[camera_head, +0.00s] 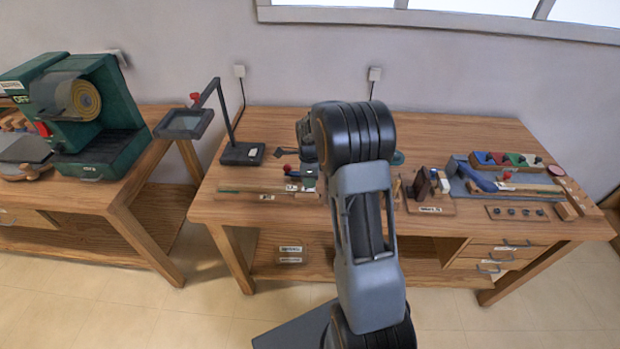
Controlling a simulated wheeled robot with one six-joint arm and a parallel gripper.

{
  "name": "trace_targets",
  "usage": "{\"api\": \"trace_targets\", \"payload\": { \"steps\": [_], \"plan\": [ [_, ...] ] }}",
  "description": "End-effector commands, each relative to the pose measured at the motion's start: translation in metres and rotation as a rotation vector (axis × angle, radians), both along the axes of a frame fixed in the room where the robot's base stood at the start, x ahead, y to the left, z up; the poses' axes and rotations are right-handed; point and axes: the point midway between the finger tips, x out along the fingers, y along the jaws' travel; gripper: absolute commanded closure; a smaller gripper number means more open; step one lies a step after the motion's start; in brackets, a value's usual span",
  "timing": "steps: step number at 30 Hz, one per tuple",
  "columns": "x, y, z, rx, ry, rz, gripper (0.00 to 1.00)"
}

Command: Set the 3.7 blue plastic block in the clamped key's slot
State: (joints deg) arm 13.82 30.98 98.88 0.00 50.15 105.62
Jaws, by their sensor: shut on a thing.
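My gripper (309,152) is over the left half of the middle workbench, mostly hidden behind my own arm. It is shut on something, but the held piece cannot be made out. A long thin wooden key (250,192) lies along the bench's front there and runs toward the clamp. Its slot is too small and too covered to see.
A magnifier stand (242,152) rises left of my gripper. Right of my arm is a wooden holder (431,207) with upright pieces. A grey-blue tray (540,180) with a blue tool lies farther right. A green machine (95,150) stands on the left bench.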

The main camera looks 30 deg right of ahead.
Motion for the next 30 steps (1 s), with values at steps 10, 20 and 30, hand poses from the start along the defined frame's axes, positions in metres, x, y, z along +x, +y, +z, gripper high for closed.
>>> {"api": "trace_targets", "payload": {
  "steps": [10,20,30],
  "plan": [
    [0.0001,0.0000,0.0001,0.000,0.000,0.000,0.95],
    [0.0001,0.0000,-0.0021,0.000,0.000,0.000,0.95],
    [-0.0001,-0.0001,-0.0085,0.000,0.000,0.000,0.95]
  ]
}}
